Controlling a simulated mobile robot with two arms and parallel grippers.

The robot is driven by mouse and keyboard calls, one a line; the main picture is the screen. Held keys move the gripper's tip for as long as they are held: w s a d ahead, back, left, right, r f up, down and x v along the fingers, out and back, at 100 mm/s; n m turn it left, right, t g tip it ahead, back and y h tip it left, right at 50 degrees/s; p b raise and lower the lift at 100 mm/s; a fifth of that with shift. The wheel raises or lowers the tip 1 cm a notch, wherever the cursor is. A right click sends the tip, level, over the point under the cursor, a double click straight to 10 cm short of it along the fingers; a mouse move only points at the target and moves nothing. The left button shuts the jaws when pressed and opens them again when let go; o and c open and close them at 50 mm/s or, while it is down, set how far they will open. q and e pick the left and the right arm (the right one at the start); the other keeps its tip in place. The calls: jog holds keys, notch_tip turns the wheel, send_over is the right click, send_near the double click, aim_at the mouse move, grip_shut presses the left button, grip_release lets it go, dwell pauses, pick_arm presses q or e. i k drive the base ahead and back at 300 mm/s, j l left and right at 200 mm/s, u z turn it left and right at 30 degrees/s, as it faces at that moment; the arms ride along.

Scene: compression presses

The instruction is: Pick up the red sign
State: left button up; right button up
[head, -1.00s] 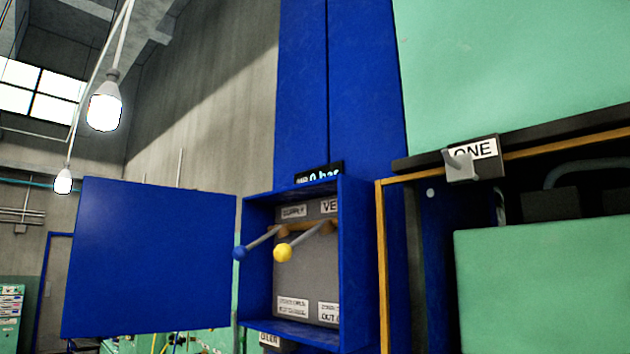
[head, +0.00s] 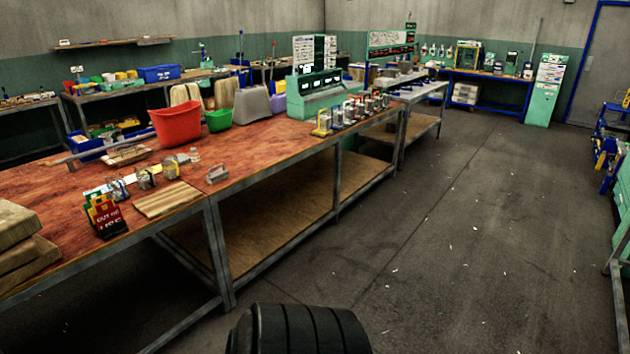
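A small group of upright signs stands near the front edge of the red-brown workbench (head: 258,145), at the lower left in the head view. The red sign (head: 110,221) is at the front of the group and carries white lettering that seems to read "OUT OF USE". Green and yellow signs show just behind it, partly hidden by it. Neither of my grippers is in view.
Right of the signs lies a striped wooden board (head: 168,199); brown slabs (head: 22,238) are stacked at the left. Behind stand a red bin (head: 176,122) and a green bin (head: 218,120). The floor (head: 450,240) right of the bench is largely clear.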

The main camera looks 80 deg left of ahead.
aim_at(112, 215)
jog(key=u, duration=2)
